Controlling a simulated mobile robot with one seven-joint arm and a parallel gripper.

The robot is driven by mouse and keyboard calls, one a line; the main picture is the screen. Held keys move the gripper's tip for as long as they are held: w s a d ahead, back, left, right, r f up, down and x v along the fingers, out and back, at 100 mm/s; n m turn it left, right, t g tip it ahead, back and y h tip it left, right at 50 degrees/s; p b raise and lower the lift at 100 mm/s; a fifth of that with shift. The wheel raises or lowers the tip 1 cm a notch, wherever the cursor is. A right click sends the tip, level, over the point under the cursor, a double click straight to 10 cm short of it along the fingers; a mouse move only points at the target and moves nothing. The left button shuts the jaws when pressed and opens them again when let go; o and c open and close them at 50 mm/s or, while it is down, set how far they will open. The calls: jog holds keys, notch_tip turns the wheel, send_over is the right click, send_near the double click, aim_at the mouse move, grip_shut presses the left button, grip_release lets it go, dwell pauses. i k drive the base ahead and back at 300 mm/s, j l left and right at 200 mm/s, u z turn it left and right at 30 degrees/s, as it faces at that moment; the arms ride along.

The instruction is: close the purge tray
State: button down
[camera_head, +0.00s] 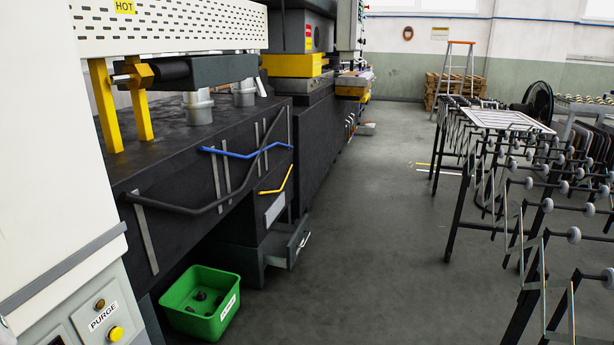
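A grey drawer-like tray (284,252) sticks out of the base of the dark machine, low down left of centre. It stands pulled out toward the aisle, with a light handle (303,243) on its front. I cannot read any name on it. A green bin (196,325) with a white label and dark lumps inside sits on the floor nearer to me. A control panel marked PURGE (103,316) is at the lower left, with round buttons beside the sign. My gripper is not in view.
The dark machine bed (170,155) with grey and blue pipes runs along the left. A black rack with rollers (510,190) stands on the right. The grey floor (370,230) between them is clear. A ladder (459,68) and pallets stand far back.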

aim_at(282, 247)
jog(key=i+j, duration=0.1)
jog(key=i, duration=2.45)
jog(key=i+z, duration=0.25)
jog(key=i, duration=0.25)
jog(key=i+j+z, duration=0.2)
jog(key=i, duration=0.3)
jog(key=l, duration=0.05)
